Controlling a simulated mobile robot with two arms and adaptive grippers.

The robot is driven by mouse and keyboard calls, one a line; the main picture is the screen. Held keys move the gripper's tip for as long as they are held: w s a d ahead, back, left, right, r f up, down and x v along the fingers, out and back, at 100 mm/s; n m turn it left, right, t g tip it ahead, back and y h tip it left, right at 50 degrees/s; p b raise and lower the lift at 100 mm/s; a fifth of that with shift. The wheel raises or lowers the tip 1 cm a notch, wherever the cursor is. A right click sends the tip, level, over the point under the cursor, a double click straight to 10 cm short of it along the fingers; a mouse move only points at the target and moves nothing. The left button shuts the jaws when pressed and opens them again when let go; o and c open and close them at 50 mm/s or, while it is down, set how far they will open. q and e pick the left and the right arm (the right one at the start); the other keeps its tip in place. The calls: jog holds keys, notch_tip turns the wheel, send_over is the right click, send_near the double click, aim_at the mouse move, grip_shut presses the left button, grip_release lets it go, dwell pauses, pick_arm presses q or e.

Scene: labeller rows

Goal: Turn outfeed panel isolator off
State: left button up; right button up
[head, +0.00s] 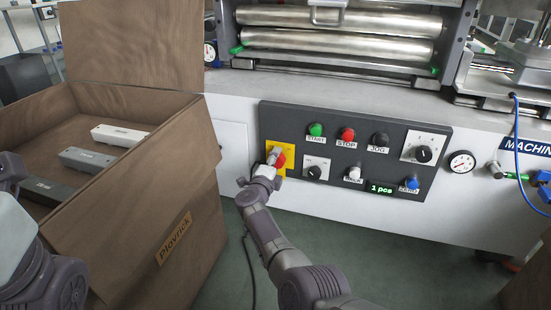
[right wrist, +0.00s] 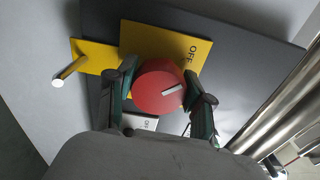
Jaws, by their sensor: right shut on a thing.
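The red rotary knob (head: 280,160) of the isolator sits on a yellow plate (head: 289,146) at the left end of the dark control panel (head: 385,124). In the right wrist view the red knob (right wrist: 155,90) carries a white mark pointing right and slightly up. The yellow plate (right wrist: 150,42) bears the word OFF above and right of the knob, and the mark is not lined up with that word. My right gripper (right wrist: 158,92) is shut on the knob, one finger on each side. My left gripper is out of view; only parts of my left arm show.
Beside the knob a yellow bracket (right wrist: 88,56) carries a protruding pin. The panel also has green, red, black, white and blue buttons and two black selector knobs. A large open cardboard box (head: 160,200) holding several bars stands close on the left. Metal rollers (head: 340,40) lie above.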

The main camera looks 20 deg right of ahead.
jog(key=shift+n, duration=0.5)
jog(key=o, duration=1.2)
jog(key=shift+c, duration=0.2)
jog(key=shift+a, duration=0.1)
